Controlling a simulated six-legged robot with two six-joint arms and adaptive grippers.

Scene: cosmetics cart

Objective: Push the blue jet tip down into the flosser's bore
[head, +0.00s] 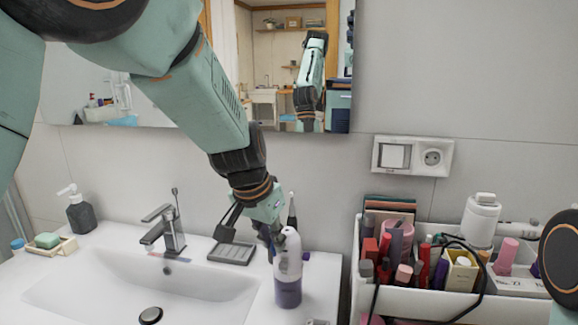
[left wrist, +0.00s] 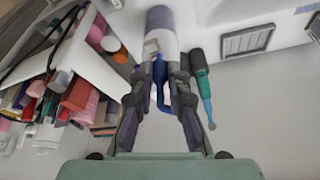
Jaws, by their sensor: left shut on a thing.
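The flosser (head: 288,262) stands upright on the counter right of the basin, white above with a purple-tinted lower part. It also shows in the left wrist view (left wrist: 161,38) beyond my fingertips. My left gripper (head: 274,243) points down close beside the flosser's top. In the left wrist view my left gripper (left wrist: 163,68) is shut on the blue jet tip (left wrist: 160,88), which shows as a blue strip between the fingers. The fingers hide most of the tip, and the flosser's bore is hidden. I cannot tell whether the tip touches the bore. My right gripper is not in view.
A dark toothbrush (head: 292,212) stands behind the flosser, with a teal body in the left wrist view (left wrist: 202,85). A grey soap tray (head: 231,252) lies behind the basin (head: 130,285). A crowded white cosmetics organiser (head: 420,300) stands to the right.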

